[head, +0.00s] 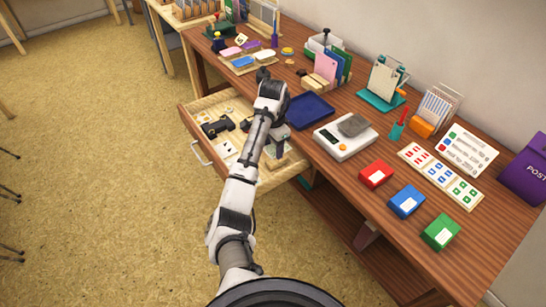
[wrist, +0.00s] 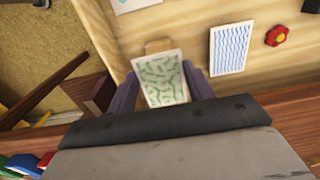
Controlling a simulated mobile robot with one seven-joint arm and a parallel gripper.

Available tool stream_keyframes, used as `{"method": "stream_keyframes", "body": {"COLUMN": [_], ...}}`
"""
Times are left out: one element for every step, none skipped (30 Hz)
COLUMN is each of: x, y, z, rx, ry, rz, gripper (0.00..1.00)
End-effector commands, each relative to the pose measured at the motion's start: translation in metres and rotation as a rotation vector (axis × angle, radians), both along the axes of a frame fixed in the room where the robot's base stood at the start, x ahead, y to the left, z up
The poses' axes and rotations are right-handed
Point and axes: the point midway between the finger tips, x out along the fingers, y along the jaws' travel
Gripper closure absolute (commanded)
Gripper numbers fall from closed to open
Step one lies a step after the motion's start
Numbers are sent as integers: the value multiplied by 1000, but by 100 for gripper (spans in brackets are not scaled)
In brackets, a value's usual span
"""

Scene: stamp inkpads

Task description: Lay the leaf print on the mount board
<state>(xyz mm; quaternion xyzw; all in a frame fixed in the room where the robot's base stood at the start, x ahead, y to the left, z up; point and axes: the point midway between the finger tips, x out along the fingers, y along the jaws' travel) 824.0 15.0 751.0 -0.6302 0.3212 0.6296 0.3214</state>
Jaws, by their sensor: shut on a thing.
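The leaf print (wrist: 163,82), a pale card with green leaf marks, is between the two dark fingers of my gripper (wrist: 160,90) in the wrist view. My gripper is shut on it, over the open wooden drawer. In the head view my gripper (head: 277,148) is at the drawer's right end, by the desk edge, and the print is hard to make out there. A small tan piece (wrist: 158,45) shows just beyond the print. I cannot tell which thing is the mount board.
The open drawer (head: 190,125) holds dark items and small cards. A blue wave print (wrist: 228,50) and a red knob-like thing (wrist: 277,36) lie beside the held print. On the desk are a blue tray (head: 310,123), a scale (head: 330,146) and red, blue and green boxes (head: 407,201).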

Motion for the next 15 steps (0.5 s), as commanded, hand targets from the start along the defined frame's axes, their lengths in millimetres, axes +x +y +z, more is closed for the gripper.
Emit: {"method": "stream_keyframes", "body": {"x": [0, 0, -1, -1, -1, -1, -1, -1, -1, -1, 0, 0, 0, 0, 0], "y": [0, 0, 0, -1, 0, 1, 1, 0, 0, 0, 1, 0, 0, 0, 0], "z": [-6, -10, -16, -20, -17, -23, -27, -31, -35, -36, -37, -37, -37, -37, -37], "rx": [-1, -1, 0, -1, -1, 0, 1, 0, 0, 0, 0, 1, 1, 1, 1], "ry": [1, 1, 2, 3, 4, 6, 6, 5, 3, 3, 1, 1, 1, 1, 1], "rz": [0, 0, 0, 1, 2, 3, 2, 1, 1, 1, 0, 0, 0, 0, 0], "gripper": [70, 70, 70, 70, 70, 70, 70, 70, 70, 70, 70, 70, 70, 70, 70]}}
